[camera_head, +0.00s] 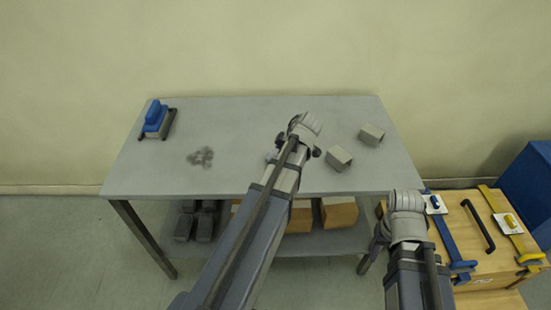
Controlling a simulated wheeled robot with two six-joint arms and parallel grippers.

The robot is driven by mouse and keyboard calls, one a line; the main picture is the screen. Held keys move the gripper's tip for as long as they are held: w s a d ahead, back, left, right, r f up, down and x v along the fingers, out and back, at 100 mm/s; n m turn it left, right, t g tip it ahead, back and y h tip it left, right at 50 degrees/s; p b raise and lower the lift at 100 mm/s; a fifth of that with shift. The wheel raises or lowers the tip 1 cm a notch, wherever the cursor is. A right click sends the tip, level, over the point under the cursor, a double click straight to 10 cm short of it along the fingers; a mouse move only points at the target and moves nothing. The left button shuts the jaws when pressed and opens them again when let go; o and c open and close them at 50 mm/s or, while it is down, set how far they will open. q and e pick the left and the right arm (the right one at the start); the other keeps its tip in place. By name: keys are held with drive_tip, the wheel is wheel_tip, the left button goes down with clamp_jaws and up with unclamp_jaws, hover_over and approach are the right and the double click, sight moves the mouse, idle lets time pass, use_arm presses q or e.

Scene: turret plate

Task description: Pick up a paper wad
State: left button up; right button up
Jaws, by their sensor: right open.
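I cannot clearly make out a paper wad. A small pale grey shape (270,155) shows at the left edge of my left arm over the grey table, too small and covered to identify. My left gripper (298,147) is over the middle of the table. Its dark parts show on both sides of the arm, but the arm hides the space between its fingers. My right gripper (382,228) is open near the table's front right corner, mostly hidden by its wrist.
The table (240,115) bears a blue-topped tool (155,118) at left, a dark grey clump (201,157), and two grey blocks (339,158) (371,135) at right. A shelf below holds boxes (339,211). A wooden case (478,235) stands at right.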

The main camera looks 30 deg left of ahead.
use_arm(q)
drive_tip(key=c, duration=0.7)
wheel_tip(320, 180, up, 10)
drive_tip(key=p, duration=1)
